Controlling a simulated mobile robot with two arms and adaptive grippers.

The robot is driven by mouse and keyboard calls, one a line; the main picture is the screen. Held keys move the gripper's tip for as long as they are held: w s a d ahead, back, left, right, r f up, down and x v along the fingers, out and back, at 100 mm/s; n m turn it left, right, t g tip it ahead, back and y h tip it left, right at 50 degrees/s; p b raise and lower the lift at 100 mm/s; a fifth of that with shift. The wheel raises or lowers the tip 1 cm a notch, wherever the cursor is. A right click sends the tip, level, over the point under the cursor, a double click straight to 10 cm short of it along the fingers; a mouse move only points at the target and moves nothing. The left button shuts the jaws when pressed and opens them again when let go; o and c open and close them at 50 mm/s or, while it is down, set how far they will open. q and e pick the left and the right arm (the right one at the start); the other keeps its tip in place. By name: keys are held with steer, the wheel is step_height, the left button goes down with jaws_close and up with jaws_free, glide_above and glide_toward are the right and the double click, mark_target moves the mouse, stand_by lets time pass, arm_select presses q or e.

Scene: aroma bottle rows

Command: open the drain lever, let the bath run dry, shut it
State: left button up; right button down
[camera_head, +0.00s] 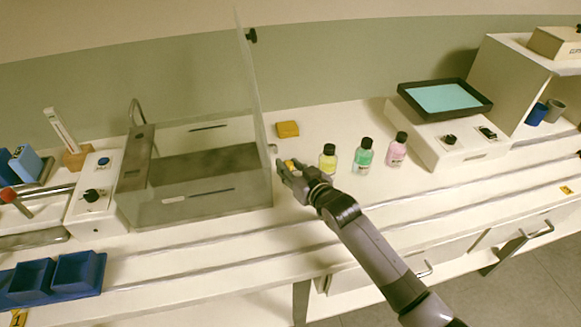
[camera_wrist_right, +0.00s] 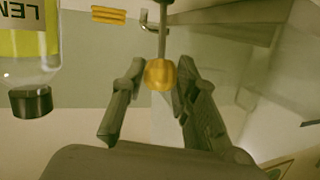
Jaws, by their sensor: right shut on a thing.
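The water bath (camera_head: 190,215) is a clear-walled tank at the left middle of the bench. Its inside looks dark grey; I cannot tell the water level. A clear lid (camera_head: 250,90) stands upright at its right side. My right gripper (camera_head: 284,170) is at the bath's right wall, shut on the drain lever, which it partly hides in the head view. In the right wrist view the lever's round golden knob (camera_wrist_right: 160,74), on a thin metal rod, sits between the fingers of the gripper (camera_wrist_right: 155,88). My left gripper is not in view.
Yellow (camera_head: 328,158), green (camera_head: 364,154) and pink (camera_head: 397,150) bottles stand close to the right of my gripper. A yellow block (camera_head: 288,129) lies behind it. A control box (camera_head: 92,196) adjoins the bath's left. A teal-topped tray (camera_head: 445,97) sits on a white device.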

steer(key=shift+s+a+f, duration=0.1)
steer(key=shift+s+f, duration=0.2)
steer(key=shift+f, duration=0.4)
steer(key=c, duration=1.6)
jaws_free()
steer(key=shift+o, duration=1.4)
steer(key=shift+w+a+r, duration=0.1)
steer(key=shift+r, duration=0.2)
steer(key=shift+r, duration=0.1)
steer(key=v, duration=1.2)
